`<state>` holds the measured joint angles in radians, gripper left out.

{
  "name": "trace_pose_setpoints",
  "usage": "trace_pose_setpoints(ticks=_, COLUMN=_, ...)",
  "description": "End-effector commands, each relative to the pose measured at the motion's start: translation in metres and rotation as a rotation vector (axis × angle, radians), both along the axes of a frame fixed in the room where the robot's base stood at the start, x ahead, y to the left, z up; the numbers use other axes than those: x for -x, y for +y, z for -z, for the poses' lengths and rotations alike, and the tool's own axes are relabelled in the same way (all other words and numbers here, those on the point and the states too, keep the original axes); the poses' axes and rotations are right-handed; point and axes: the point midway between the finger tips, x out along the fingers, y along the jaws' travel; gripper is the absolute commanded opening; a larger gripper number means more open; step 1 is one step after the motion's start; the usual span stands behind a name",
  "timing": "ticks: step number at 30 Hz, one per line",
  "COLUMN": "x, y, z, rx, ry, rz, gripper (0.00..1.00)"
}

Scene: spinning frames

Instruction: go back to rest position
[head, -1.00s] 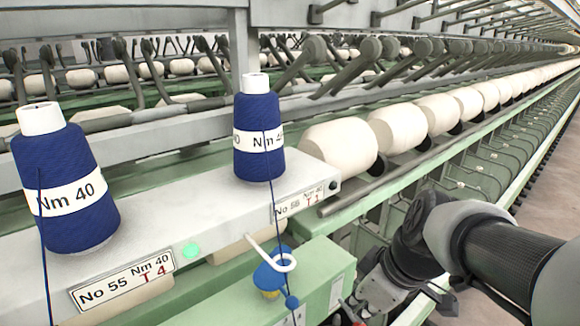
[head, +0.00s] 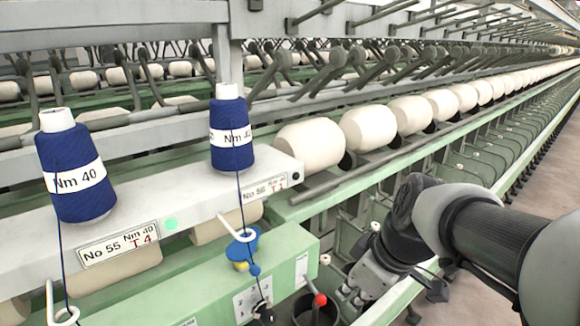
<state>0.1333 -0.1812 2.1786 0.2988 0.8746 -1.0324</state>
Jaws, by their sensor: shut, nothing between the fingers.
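My gripper (head: 352,295) is at the lower right of the head view, at the end of my arm, which comes in from the right edge. It is beside the front of the green machine housing (head: 190,285), apart from the bobbins. Its fingers are small and partly hidden, and I see nothing held in them. Two blue yarn cones stand upright on the grey ledge: one marked Nm 40 (head: 88,200) at the left and another (head: 231,158) nearer the middle. A dark thread hangs down from each.
A row of white yarn packages (head: 310,146) runs back to the right along the green rail. A white hook guide (head: 238,228), a blue and yellow part (head: 243,250) and a red-knobbed lever (head: 320,299) are left of my gripper. Open floor (head: 480,285) lies at the right.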

Motion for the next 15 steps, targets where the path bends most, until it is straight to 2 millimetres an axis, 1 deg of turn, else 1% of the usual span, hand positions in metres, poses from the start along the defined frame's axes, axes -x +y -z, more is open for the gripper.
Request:
trace_pose_setpoints(ticks=2, x=0.002, y=0.0, z=0.0, rx=0.0, ry=0.0, rz=0.005, gripper=0.0)
trace_pose_setpoints(ticks=5, x=0.016, y=0.002, z=0.002, rx=-0.002, ry=0.003, rz=0.058, gripper=0.0)
trace_pose_setpoints(ticks=8, x=0.046, y=0.004, z=0.008, rx=-0.01, ry=0.008, rz=0.178, gripper=0.0)
trace_pose_setpoints(ticks=9, x=0.06, y=0.004, z=0.011, rx=-0.014, ry=0.009, rz=0.241, gripper=0.0)
trace_pose_setpoints(ticks=12, x=0.094, y=0.002, z=0.023, rx=-0.029, ry=0.005, rz=0.401, gripper=0.0)
trace_pose_setpoints(ticks=15, x=0.121, y=-0.002, z=0.036, rx=-0.048, ry=-0.005, rz=0.545, gripper=0.0)
